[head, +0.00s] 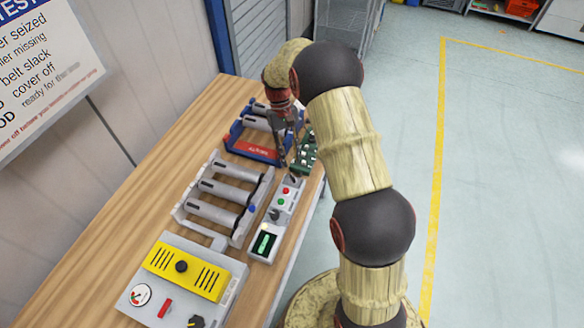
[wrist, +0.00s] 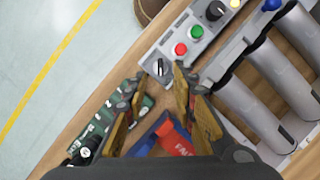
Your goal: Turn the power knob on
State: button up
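A grey control box (head: 262,250) lies along the bench's right edge. It carries a green display (head: 264,242), a black knob (head: 275,214), a green button (head: 281,202) and a red button (head: 286,190). In the wrist view, a small rotary knob (wrist: 158,67) with a pale pointer sits at the box's near end, beside the red button (wrist: 181,49). The larger black knob (wrist: 215,10) is farther along. No readable label shows which is the power knob. My gripper (head: 291,165) is open and empty, fingertips (wrist: 159,74) on either side of the small knob; contact is unclear.
A blue-and-red roller unit (head: 250,150) and a green circuit board (head: 306,152) lie close to my gripper. A grey roller frame (head: 215,200) stands left of the box. A yellow-topped panel (head: 190,270) is in front. Open floor (head: 500,190) lies right.

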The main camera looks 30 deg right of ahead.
jog(key=shift+v, duration=1.5)
jog(key=s+a+r+t+b, duration=0.2)
jog(key=s+r, duration=0.3)
jog(key=s, duration=0.4)
jog(key=s+a+r+t+b, duration=0.3)
jog(key=s+a+r+t, duration=0.1)
jog(key=s, duration=0.5)
jog(key=s+a+r+t+b, duration=0.2)
jog(key=s+a+r+t, duration=0.2)
jog(key=s+r, duration=0.3)
jog(key=s+a, duration=0.1)
jog(key=s, duration=0.2)
jog(key=shift+r+n, duration=0.15)
jog(key=shift+n, duration=0.25)
jog(key=shift+s+a, duration=0.1)
jog(key=shift+s, duration=0.05)
